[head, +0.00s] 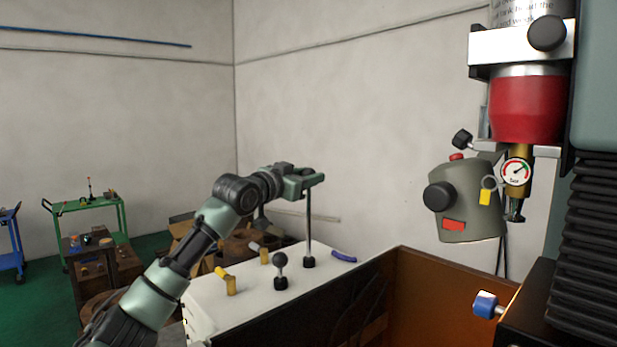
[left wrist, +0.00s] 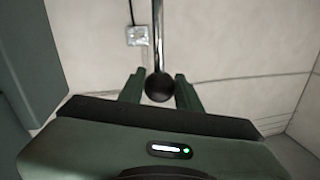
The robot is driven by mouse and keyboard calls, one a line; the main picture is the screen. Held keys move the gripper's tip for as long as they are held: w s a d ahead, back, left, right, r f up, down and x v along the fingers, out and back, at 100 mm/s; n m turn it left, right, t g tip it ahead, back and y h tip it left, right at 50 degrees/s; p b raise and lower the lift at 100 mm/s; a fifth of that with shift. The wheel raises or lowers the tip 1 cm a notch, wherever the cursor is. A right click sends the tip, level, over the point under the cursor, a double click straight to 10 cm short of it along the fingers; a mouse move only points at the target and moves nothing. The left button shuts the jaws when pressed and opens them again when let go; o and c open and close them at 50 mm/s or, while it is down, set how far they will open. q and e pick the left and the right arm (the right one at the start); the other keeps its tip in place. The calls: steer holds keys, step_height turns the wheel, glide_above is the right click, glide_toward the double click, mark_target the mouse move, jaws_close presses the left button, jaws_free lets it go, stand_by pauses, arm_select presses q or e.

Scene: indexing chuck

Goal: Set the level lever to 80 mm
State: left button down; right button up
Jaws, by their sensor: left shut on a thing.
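A tall thin lever (head: 308,232) stands upright from a black base on the white-topped cabinet (head: 325,275). My left gripper (head: 314,179) is at its top end, with the arm reaching in from the left. In the left wrist view, the lever's black ball knob (left wrist: 159,87) sits between the two fingers of my left gripper (left wrist: 158,92), which is shut on it. The metal rod (left wrist: 158,40) runs up the picture from the knob. In the head view the gripper hides the knob. No readable millimetre scale shows. My right gripper is not in view.
A short lever with a black ball (head: 281,262), yellow handles (head: 229,282) and a blue handle (head: 344,256) stand near the tall lever. A grey housing (head: 468,190) and a round gauge (head: 515,172) are at right, above an orange-brown trough (head: 440,290).

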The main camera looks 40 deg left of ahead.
arm_select(q)
step_height(320, 180, down, 8)
steer(key=b, duration=0.5)
steer(key=shift+b, duration=0.35)
steer(key=c, duration=1)
jaws_free()
steer(key=shift+w, duration=0.1)
